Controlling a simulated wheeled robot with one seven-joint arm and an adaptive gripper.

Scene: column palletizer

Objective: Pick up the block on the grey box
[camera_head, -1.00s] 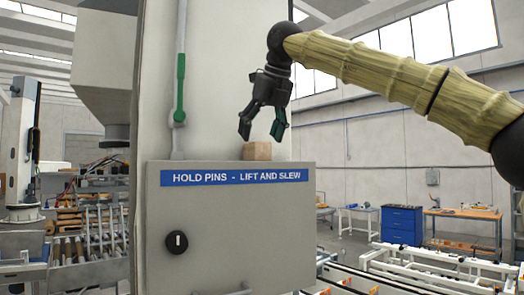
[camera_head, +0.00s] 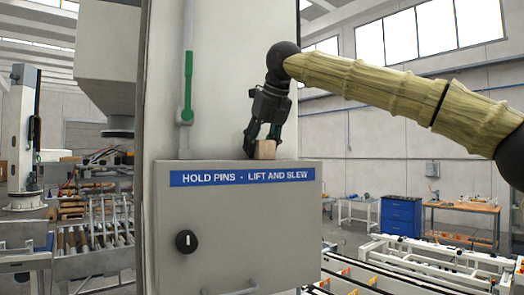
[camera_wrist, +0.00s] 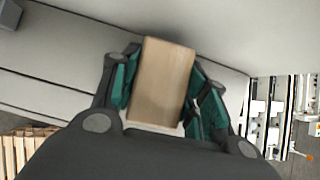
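The small light-wood block (camera_head: 265,150) is at the top of the grey box (camera_head: 240,230), near its right end. My gripper (camera_head: 263,146) reaches down from above with one finger on each side of the block. In the wrist view, the block (camera_wrist: 162,82) lies between the green-padded fingers of my gripper (camera_wrist: 163,85). The pads appear to touch its two sides, so the gripper looks shut on it. The block is slightly turned relative to the fingers. The block shows no clear gap above the box top. The left finger hides part of the block in the head view.
A tall grey column (camera_head: 225,80) rises right behind the box, with a green-handled lever (camera_head: 188,88) on it. A blue cabinet (camera_head: 401,218) and a workbench (camera_head: 461,209) stand far back right. A roller conveyor (camera_head: 95,240) is at the left. Space right of the gripper is open.

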